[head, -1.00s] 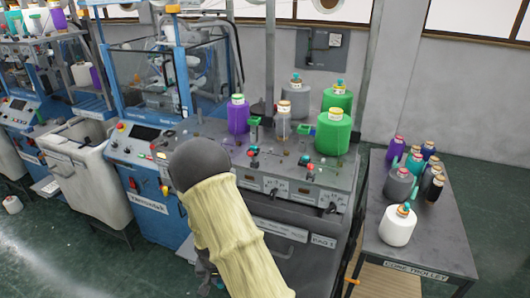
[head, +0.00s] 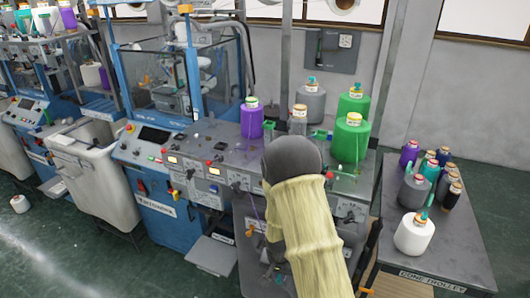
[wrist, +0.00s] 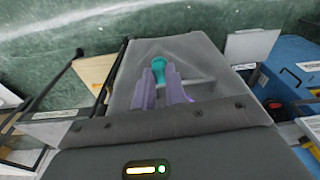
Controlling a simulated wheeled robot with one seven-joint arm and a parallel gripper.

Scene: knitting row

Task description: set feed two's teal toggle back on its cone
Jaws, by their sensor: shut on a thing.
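My gripper (wrist: 166,90) shows in the wrist view with its two purple-grey fingers close together. It is shut on the teal toggle (wrist: 159,66), whose rounded end shows between the fingertips. In the head view my arm hides the gripper and toggle. A purple cone (head: 252,122), a small clear-grey cone (head: 297,123), a grey cone (head: 310,104) and two green cones, one in front (head: 350,142) and one behind (head: 354,104), stand on the machine top. I cannot tell which is feed two's cone.
A cone trolley (head: 445,255) at the right holds a white cone (head: 413,235), a grey cone (head: 414,190) and several smaller ones. A grey post rises behind the machine cones. A blue machine (head: 150,150) and a white bin (head: 90,180) stand left.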

